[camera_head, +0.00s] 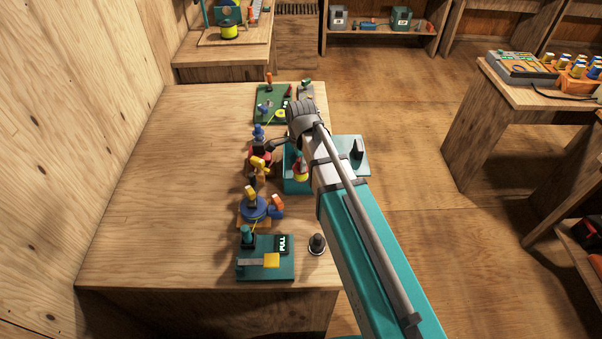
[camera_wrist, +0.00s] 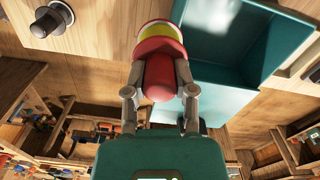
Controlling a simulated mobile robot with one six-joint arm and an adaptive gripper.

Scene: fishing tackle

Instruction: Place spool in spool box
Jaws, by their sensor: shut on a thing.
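A spool (camera_wrist: 158,48) with red ends and a yellow and white middle is between my gripper's fingers (camera_wrist: 160,78) in the wrist view. My gripper is shut on it. The spool box (camera_wrist: 222,100) is an open teal box behind and to the right of the spool in that view; a wall divides it. In the head view the spool (camera_head: 301,171) shows just left of my arm, overlapping the teal box (camera_head: 292,186). My arm hides most of the gripper and part of the box there. I cannot tell the spool's height above the box.
A black knob (camera_head: 317,243) stands on the bench (camera_head: 170,190) near the box. Several reels and tools line up left of the box. A green board with a "PULL" label (camera_head: 265,270) lies in front. The bench's left side is bare.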

